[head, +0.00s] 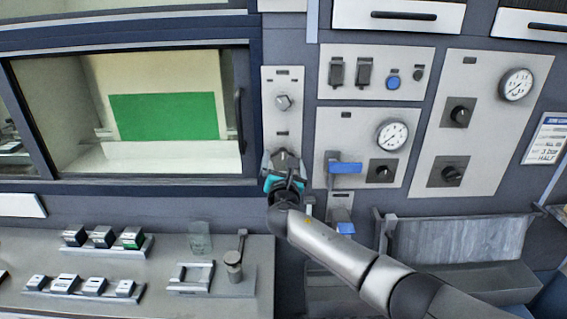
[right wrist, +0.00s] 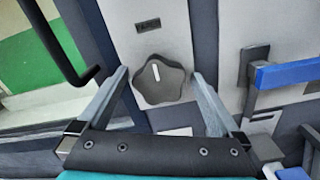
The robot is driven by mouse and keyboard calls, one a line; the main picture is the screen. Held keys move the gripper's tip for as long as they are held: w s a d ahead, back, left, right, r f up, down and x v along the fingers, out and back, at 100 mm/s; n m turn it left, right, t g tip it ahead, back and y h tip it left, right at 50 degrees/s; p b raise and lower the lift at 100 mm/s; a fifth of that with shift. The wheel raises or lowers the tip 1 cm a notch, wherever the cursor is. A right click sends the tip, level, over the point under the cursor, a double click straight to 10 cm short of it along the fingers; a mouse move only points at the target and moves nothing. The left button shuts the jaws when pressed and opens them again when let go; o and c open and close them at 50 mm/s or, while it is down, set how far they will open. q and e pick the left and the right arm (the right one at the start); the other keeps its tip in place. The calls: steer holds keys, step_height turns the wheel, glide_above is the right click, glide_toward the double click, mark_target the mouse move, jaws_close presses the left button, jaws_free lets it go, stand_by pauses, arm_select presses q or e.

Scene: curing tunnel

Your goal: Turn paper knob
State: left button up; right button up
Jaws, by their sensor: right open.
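A dark grey lobed knob (right wrist: 162,84) with a white pointer line sits on a pale narrow panel in the right wrist view. Its line points nearly straight up, leaning slightly left. My right gripper (head: 284,160) is open in front of this panel, with one finger on each side of the knob. I cannot tell whether the fingers touch it. In the head view the gripper partly hides that knob. A lighter faceted knob (head: 283,102) is higher on the same panel. My left gripper is out of view.
A blue-handled lever (head: 345,168) stands close right of the gripper. Gauge panels with black knobs (head: 460,115) are further right. A window with a dark handle (head: 239,120) is on the left. A counter (head: 215,300) with small blocks lies below.

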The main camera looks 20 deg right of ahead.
steer(key=shift+c, duration=0.2)
steer(key=c, duration=1.2)
